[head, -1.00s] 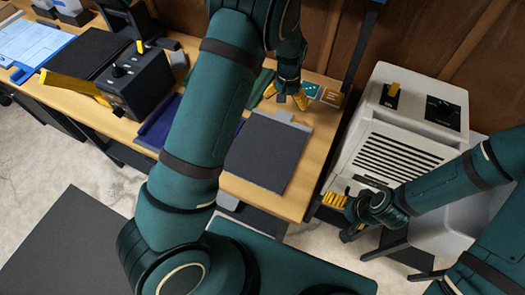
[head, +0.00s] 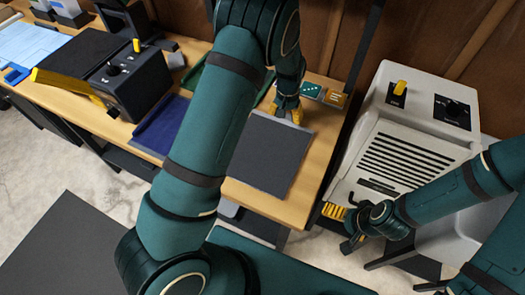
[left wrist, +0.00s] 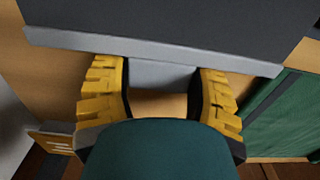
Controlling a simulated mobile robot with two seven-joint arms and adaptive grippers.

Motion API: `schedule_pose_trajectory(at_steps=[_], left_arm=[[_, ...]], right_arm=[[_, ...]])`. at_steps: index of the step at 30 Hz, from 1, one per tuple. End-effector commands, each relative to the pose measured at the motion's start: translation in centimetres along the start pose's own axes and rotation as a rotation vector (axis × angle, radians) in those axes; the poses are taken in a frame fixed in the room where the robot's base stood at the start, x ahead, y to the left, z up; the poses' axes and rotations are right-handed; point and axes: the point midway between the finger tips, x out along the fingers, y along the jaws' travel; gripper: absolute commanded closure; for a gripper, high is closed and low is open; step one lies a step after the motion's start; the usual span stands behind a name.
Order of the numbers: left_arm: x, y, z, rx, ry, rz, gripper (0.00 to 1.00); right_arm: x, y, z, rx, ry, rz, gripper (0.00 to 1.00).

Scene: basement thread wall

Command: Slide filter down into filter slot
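A flat dark grey panel with a light grey edge, seemingly the filter (head: 262,158), lies on the wooden bench. Its grey edge and tab show in the left wrist view (left wrist: 160,74). My left gripper (head: 287,112) is low over the tab, its yellow fingers spread on either side of it. Whether they touch it I cannot tell. The pale machine (head: 408,150) with dark vents stands right of the bench; I cannot make out the filter slot. My right gripper (head: 345,228) hangs empty by the machine's lower left, its fingers apart.
A black box with a knob (head: 125,82) and yellow lever stands on the bench at left. A dark blue tray (head: 163,127) lies left of my left arm. Small green and orange cards (head: 324,93) lie behind the panel. A wooden wall closes the back.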

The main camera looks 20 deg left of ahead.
Motion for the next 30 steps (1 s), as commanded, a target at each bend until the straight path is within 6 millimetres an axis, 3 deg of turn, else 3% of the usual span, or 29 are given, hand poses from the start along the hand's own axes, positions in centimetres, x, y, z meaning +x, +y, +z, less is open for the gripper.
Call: schedule_pose_trajectory(at_steps=[10,30], left_arm=[[-0.4,0.0,0.0,0.000,0.000,0.000,0.71],[-4.1,0.0,0.0,0.000,-0.001,0.000,0.71]], right_arm=[[-0.3,-0.1,0.0,0.000,0.000,0.000,0.03],[-2.7,-1.0,-0.2,0.000,0.000,0.000,0.03]])
